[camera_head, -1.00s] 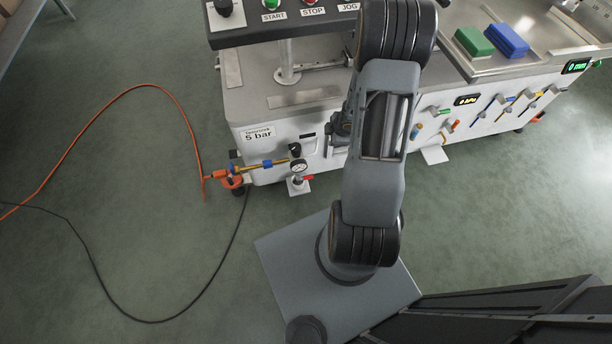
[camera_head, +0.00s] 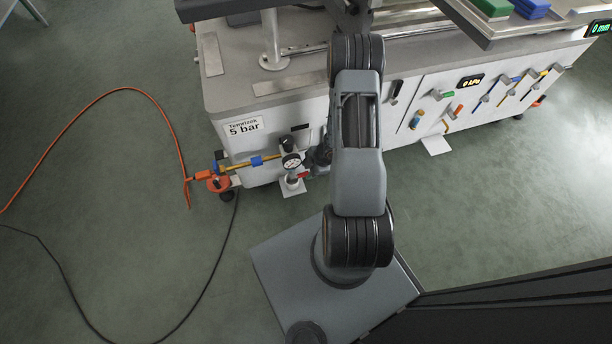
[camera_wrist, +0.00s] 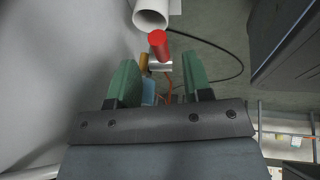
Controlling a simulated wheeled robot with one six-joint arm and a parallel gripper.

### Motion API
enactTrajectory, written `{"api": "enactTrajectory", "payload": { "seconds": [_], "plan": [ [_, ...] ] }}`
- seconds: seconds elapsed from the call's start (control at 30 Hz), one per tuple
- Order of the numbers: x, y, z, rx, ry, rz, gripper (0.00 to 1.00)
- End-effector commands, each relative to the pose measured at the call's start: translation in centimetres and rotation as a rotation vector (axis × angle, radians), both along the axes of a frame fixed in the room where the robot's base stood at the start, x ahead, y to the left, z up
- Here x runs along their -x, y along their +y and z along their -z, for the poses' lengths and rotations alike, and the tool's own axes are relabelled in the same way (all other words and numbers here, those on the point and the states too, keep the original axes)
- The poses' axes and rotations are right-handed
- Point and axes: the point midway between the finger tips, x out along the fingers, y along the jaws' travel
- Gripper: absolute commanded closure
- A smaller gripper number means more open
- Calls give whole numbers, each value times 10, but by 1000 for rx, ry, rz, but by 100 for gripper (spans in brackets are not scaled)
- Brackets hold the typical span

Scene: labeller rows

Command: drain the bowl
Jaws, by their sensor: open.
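The air unit's bowl is probably the white cylinder (camera_wrist: 150,14) at the top of the wrist view. A red handle (camera_wrist: 158,44) with a metal stem below it sits just ahead of my gripper (camera_wrist: 161,82). The two green fingers stand apart with nothing clamped between them. The red handle lies beyond the fingertips, near the middle of the gap. In the head view the red handle (camera_head: 303,174) shows beside the gauge (camera_head: 291,160). There my gripper is dark and partly hidden by my arm, just right of the gauge. Any water level in the bowl cannot be seen.
An orange hose (camera_head: 172,130) and a black cable (camera_head: 205,295) lie on the floor. The machine's white side (camera_head: 262,175) is close to my gripper. Coloured valve handles (camera_head: 450,110) line the front at right.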

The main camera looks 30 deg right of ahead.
Motion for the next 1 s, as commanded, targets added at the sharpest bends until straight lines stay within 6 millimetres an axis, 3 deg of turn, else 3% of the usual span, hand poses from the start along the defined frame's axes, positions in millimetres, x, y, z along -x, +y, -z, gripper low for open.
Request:
{"api": "enactTrajectory", "payload": {
  "seconds": [0.03, 0.2, 0.67, 1.0],
  "plan": [
    [-1, 3, 11, 0, 1, -3, 55],
    [-6, 8, 23, 0, 1, 0, 55],
    [-8, 11, 28, 0, 0, 0, 55],
    [-8, 11, 28, 0, 0, 1, 86]
  ]
}}
